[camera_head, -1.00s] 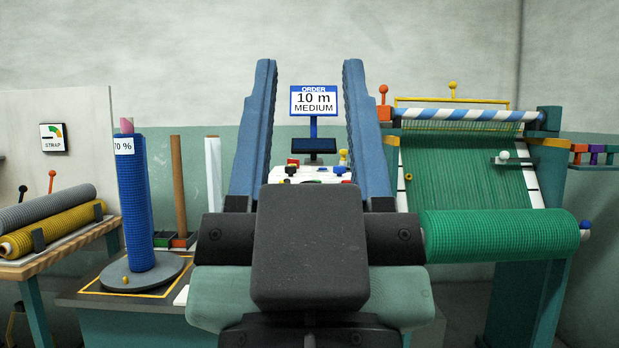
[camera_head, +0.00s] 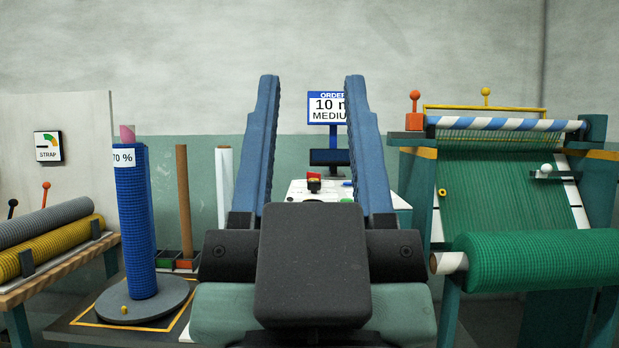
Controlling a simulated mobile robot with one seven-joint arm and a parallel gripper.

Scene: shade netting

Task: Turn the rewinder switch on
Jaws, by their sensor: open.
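My gripper (camera_head: 311,80) is open and empty. Its two long blue fingers point up and away in the middle of the view. Between and beyond them is a white control panel (camera_head: 298,193) with small controls, among them a red and black one (camera_head: 314,182). The dark gripper body hides much of the panel, and I cannot tell which control is the rewinder switch. The rewinder frame (camera_head: 592,190) stands to the right, with green netting (camera_head: 500,190) stretched down to a thick green roll (camera_head: 550,260). My gripper appears apart from all of these.
A blue net roll (camera_head: 136,220) marked 70 % stands on a grey disc (camera_head: 145,300) at left. Brown (camera_head: 184,200) and white (camera_head: 224,185) tubes stand behind it. An order sign (camera_head: 327,108) reads 10 m MEDIUM. Grey and yellow rolls (camera_head: 60,238) lie on the left bench.

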